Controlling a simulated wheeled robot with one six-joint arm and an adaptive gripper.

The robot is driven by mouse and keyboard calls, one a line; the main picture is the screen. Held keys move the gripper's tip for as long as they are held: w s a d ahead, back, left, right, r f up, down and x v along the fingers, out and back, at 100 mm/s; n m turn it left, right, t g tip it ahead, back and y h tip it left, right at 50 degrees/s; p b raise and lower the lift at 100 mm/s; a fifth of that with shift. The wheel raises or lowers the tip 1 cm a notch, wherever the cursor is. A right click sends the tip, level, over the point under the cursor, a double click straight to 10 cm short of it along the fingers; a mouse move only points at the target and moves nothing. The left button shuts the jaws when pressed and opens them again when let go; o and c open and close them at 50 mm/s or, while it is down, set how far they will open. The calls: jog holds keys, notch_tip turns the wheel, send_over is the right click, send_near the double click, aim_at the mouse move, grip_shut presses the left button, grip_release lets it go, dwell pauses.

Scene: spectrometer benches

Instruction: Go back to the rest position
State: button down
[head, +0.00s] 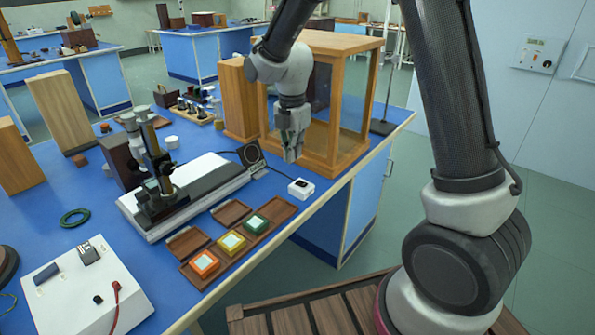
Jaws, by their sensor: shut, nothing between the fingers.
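My gripper (292,150) points down over the blue bench (290,217), in front of the wooden-framed glass case. Its fingers are shut and nothing shows between them. My arm comes in from the right and bends over the top of the picture. A small white box with a dark top (301,188) lies on the bench just below and in front of the gripper. Whether the fingertips clear the bench top by much is hard to tell.
The glass case (328,150) stands close behind my gripper. A spectrometer on a white base (190,193) is to the left. A wooden tray (285,209) holds orange, yellow and green blocks near the front edge. A white box with leads (90,290) is front left.

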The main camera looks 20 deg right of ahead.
notch_tip(320, 180, up, 5)
jog(key=s+d+r+m+t, duration=0.1)
jog(key=s+d+r+m, duration=0.3)
jog(key=s+d+m, duration=0.2)
jog(key=s+d+r+m+t, duration=0.2)
jog(key=s+d+r+m, duration=0.2)
jog(key=s+m, duration=0.6)
jog(key=s+d+r+m+t, duration=0.1)
jog(key=s+d+r+m, duration=0.3)
jog(key=s+d+m, duration=0.4)
jog(key=shift+s+d+m, duration=0.15)
jog(key=shift+s+m, duration=0.45)
jog(key=shift+s, duration=0.55)
jog(key=shift+r, duration=0.1)
